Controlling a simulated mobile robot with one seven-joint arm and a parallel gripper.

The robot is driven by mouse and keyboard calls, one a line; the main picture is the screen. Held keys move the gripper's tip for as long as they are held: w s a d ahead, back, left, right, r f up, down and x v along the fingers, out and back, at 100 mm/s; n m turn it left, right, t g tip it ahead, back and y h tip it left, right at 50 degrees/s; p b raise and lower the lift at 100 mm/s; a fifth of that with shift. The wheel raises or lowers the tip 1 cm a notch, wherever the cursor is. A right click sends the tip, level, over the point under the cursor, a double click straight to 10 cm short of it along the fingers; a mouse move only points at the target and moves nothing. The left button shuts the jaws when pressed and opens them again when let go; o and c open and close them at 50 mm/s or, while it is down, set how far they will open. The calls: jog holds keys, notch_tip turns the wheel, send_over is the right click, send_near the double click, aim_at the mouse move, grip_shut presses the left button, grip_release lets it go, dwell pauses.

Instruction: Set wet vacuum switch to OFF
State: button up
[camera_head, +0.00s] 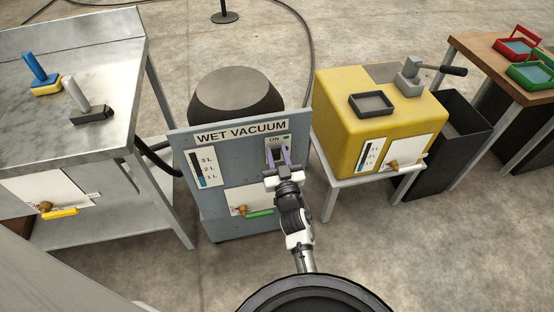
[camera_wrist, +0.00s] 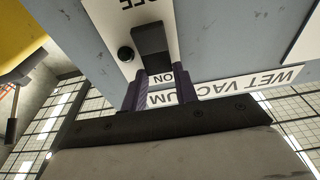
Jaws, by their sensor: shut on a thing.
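The wet vacuum (camera_head: 190,150) is a grey panel with a dark rounded drum behind it, in the middle of the head view. Its switch plate at the upper right of the panel shows ON at the top. In the wrist view the picture is upside down, and the dark switch lever (camera_wrist: 152,42) stands out from the white plate (camera_wrist: 112,20), between ON and a partly cut-off OFF. My gripper (camera_head: 279,155) is at the switch, its purple fingers (camera_wrist: 166,88) on either side of the lever's ON end, shut on it. The fingers hide part of the lever.
A green-handled tap (camera_head: 258,212) is low on the panel. A yellow tank (camera_head: 345,100) on a stand is to the right, with a metal bench (camera_head: 120,60) to the left. A dark bin (camera_head: 465,120) and a wooden table (camera_head: 480,55) stand farther right.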

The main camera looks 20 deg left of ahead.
jog(key=f+t+b, duration=0.1)
jog(key=b, duration=0.2)
jog(key=shift+s+d+y, duration=0.1)
jog(key=shift+y, duration=0.3)
jog(key=shift+r+t+b, duration=0.1)
jog(key=shift+t+b, duration=0.2)
jog(key=shift+b, duration=0.25)
jog(key=shift+r, duration=0.1)
jog(key=o, duration=1)
jog(key=shift+s, duration=0.1)
